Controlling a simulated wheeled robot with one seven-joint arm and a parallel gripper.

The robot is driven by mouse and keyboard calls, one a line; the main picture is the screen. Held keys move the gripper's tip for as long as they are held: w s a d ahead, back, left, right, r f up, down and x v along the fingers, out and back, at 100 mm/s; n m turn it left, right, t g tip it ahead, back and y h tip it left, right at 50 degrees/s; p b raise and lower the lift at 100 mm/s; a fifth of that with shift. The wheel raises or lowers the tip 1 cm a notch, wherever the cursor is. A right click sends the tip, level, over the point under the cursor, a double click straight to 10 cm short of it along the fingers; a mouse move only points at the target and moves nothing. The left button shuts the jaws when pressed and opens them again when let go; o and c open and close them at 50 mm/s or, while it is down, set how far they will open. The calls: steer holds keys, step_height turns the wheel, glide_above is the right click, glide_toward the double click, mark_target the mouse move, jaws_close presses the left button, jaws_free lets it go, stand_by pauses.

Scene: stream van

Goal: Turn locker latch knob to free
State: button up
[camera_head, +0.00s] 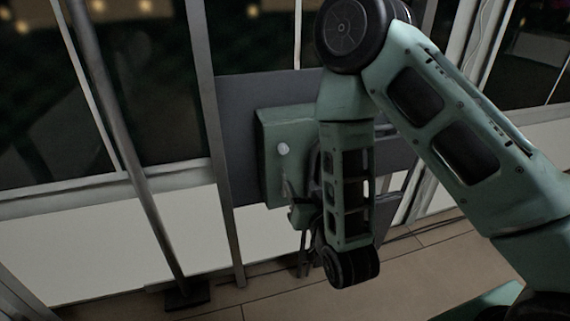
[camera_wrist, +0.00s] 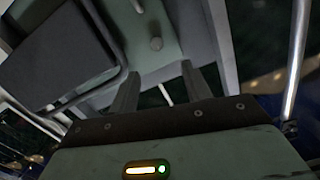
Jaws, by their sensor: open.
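A green locker box (camera_head: 270,155) is fixed to a dark grey panel, partly hidden behind my arm in the head view. The fingers look apart from the knob.
The dark panel (camera_head: 235,110) spans behind the box. A slanted metal pole (camera_head: 135,160) on a dark foot stands at the left, and a grey upright (camera_head: 222,190) is beside the box. The tan floor (camera_head: 350,300) in front is mostly clear. A dark flat slab (camera_wrist: 55,60) shows at the wrist view's left.

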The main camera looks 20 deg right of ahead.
steer(key=b, duration=0.8)
glide_toward(284, 151)
steer(key=shift+t, duration=0.4)
steer(key=w, duration=0.9)
steer(key=shift+w+a+f, duration=0.1)
steer(key=shift+f, duration=0.2)
steer(key=c, duration=1)
